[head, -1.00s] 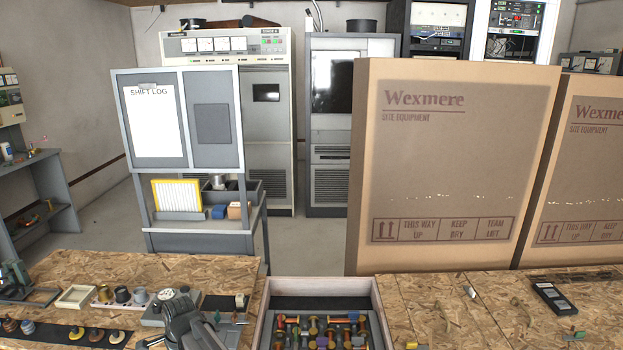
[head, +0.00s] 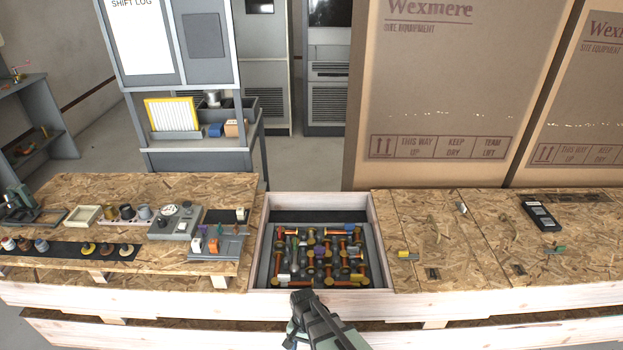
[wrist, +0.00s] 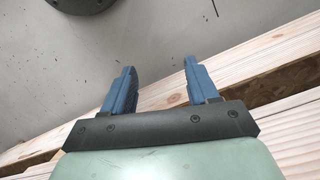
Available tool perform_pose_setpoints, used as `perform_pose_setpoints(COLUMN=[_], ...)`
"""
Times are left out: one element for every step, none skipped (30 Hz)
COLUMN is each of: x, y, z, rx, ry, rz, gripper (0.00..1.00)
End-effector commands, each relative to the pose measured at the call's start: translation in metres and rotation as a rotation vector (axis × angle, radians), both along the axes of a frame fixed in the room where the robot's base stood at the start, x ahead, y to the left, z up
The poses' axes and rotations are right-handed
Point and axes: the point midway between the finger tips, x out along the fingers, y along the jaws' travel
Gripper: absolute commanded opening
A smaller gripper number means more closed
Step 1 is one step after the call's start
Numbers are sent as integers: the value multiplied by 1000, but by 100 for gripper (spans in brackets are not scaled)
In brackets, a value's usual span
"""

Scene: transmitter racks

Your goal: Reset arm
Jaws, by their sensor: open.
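My gripper shows in the wrist view (wrist: 160,85), with two blue fingers apart and nothing between them. Pale wooden planks and a grey floor lie beyond the fingers. In the head view my arm shows at the bottom centre, in front of the crate edge; its fingertips cannot be made out there. The wooden crate (head: 256,240) holds a tray with several coloured, bolt-like parts (head: 320,255). My arm is nearer to me than this crate and apart from the parts.
Particle-board tops lie left (head: 160,187) and right (head: 450,275). The left one carries a grey gauge box (head: 172,222), knobs and small parts. The right one carries a black handheld device (head: 540,215) and is mostly clear. Tall cardboard boxes (head: 450,90) stand behind it.

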Motion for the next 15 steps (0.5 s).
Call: perform_pose_setpoints(x=[-15,-22,-32,-40,-47,-58,-67,-75,-87,-96,-106,-118,-128,-137,-150], y=[-21,-32,-45,-55,-65,-77,-86,-95,-106,-114,-122,-132,-139,-146,-154], z=[-9,-14,-21,-26,-30,-36,-40,-44,-49,-52,-55,-59,-62,-64,-67], rx=[-5,-6,-6,-6,-5,-3,-1,1,5,9,14,21,26,33,42], ry=[24,37,53,67,80,99,112,126,144,158,173,192,205,219,237], rz=[12,24,39,51,62,78,90,101,116,127,139,154,166,178,192], gripper=[59,59,59,59,59,59,59,59,59,59,59,59,59,59,59])
